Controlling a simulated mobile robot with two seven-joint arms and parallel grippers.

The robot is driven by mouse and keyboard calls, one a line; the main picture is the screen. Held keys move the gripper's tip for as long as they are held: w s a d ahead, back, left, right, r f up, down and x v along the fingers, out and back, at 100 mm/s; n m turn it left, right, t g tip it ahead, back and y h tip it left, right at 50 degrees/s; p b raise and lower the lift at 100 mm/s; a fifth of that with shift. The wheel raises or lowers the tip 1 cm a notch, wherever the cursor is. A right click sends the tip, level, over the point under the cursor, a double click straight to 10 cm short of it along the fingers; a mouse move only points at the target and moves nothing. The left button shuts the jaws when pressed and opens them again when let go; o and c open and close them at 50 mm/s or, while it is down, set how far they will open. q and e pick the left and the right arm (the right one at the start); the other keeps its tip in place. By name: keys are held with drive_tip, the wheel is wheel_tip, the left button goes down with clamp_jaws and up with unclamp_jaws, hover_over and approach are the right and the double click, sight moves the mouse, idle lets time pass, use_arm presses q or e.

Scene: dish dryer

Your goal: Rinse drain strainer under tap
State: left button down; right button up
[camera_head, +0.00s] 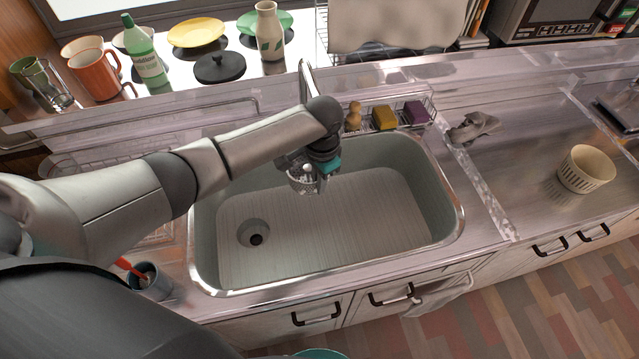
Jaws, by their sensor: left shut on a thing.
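The drain strainer (303,182) is a small grey perforated basket held above the sink (335,225), toward its back. My left gripper (318,174) is shut on the strainer, and its arm reaches in from the left. The tap (305,80) rises behind the sink, and my arm hides its lower part. I cannot tell whether water is running. The drain hole (255,238) is open and uncovered at the left of the sink floor. My right gripper is not in view.
A wire rack (432,112) with sponges and a brush sits behind the sink. A cloth (472,128) and a cream basket (586,169) lie to the right. Mugs, a green bottle (145,52) and plates stand on the back ledge.

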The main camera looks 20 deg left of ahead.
use_arm(q)
drive_tip(key=shift+d, duration=0.15)
drive_tip(key=shift+w+d, duration=0.35)
idle(0.3)
drive_tip(key=shift+s+a+p, duration=0.4)
drive_tip(key=shift+a+p, duration=0.1)
drive_tip(key=shift+p, duration=0.25)
drive_tip(key=shift+w+d, duration=0.1)
drive_tip(key=shift+w+d, duration=0.3)
drive_tip(key=shift+d, duration=0.1)
